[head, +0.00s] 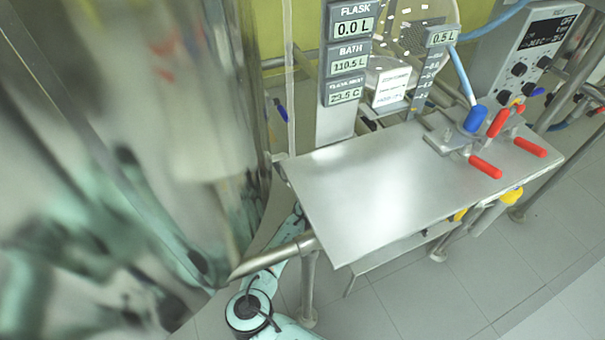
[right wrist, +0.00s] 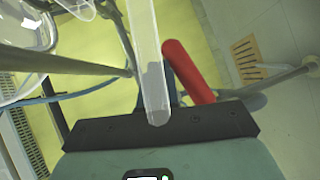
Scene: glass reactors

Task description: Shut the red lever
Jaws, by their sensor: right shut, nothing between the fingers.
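Several red levers show at the right end of the steel table in the head view: one red lever (head: 486,167) points toward the front, one red lever (head: 531,147) lies to the right, and one red lever (head: 497,122) stands tilted behind. A single red lever (right wrist: 189,71) shows slanted in the right wrist view, just beyond my right gripper (right wrist: 160,88); I cannot tell which one it is. The right gripper is shut and empty, its fingers partly hidden behind a clear tube (right wrist: 145,40). Contact with the lever cannot be told. My left gripper is not in view.
The steel table (head: 370,190) is bare across its left and middle. A blue handle (head: 475,119) stands beside the levers. Display panels (head: 347,55) and a control box (head: 530,50) are behind. A large shiny cylinder (head: 130,130) fills the left. Floor is open at lower right.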

